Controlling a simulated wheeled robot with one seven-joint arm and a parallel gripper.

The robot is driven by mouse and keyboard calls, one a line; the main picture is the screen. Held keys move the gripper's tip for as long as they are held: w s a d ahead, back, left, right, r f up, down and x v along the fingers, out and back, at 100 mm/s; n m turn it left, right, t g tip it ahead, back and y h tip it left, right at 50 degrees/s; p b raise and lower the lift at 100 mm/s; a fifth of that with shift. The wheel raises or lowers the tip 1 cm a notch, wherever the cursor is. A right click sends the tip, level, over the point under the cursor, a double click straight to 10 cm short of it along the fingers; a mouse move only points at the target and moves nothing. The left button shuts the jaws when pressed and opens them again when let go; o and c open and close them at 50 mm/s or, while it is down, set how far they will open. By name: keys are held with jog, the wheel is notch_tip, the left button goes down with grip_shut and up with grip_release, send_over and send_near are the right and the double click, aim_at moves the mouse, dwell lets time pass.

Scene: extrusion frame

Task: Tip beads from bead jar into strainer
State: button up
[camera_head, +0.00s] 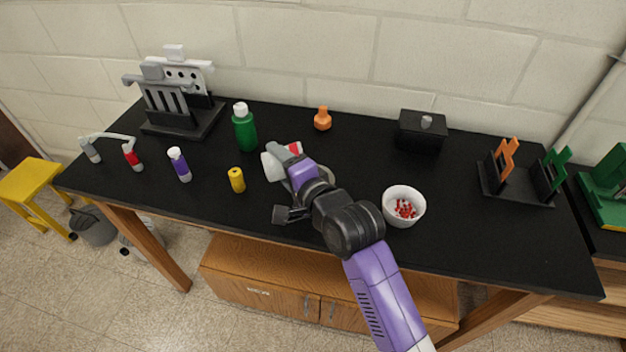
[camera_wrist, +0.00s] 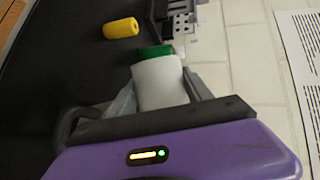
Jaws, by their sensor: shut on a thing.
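My gripper (camera_head: 284,165) is shut on a white cylindrical jar (camera_head: 271,168), taken to be the bead jar, above the middle of the table. The jar (camera_wrist: 160,82) also shows between the fingers of my gripper (camera_wrist: 162,92) in the wrist view. It lies tilted, and its opening and contents cannot be seen. A red patch (camera_head: 295,148) shows beside it. A white bowl (camera_head: 389,211), which may be the strainer, stands upright to the right of my arm, apart from my gripper. Red and white beads (camera_head: 405,208) lie inside the bowl.
A green bottle (camera_head: 245,131) stands behind and left of my gripper, and a yellow cylinder (camera_head: 237,180) to its left. An orange piece (camera_head: 322,119) and a black box (camera_head: 421,131) stand at the back. Racks (camera_head: 180,120) stand far left, others (camera_head: 517,190) right.

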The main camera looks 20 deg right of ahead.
jog(key=shift+d+f+m+t+b, duration=0.35)
jog(key=shift+m+b, duration=0.35)
jog(key=shift+b, duration=0.9)
jog(key=shift+s+d+r+m+t+y, duration=0.1)
jog(key=shift+d+r+m+t+y, duration=0.15)
jog(key=shift+m, duration=0.25)
jog(key=shift+s+d+r+m+t+y, duration=0.1)
jog(key=shift+r+m+t+y, duration=0.1)
jog(key=shift+r+m+y, duration=0.25)
jog(key=shift+d+r+m+t+b, duration=0.3)
jog(key=shift+d+m+t+b, duration=0.15)
jog(key=shift+m, duration=0.6)
dwell(0.8)
jog(key=shift+s+d+r+m+t+b, duration=0.1)
jog(key=shift+d+r+m+t+b, duration=0.1)
jog(key=shift+d+m+t+b, duration=0.45)
jog(key=shift+s+d+r+m+b, duration=0.15)
jog(key=shift+d+m, duration=0.15)
jog(key=shift+m, duration=0.75)
dwell(0.6)
jog(key=shift+d+r+m+t+b, duration=0.1)
jog(key=shift+d+m+t+b, duration=0.45)
jog(key=shift+m, duration=0.55)
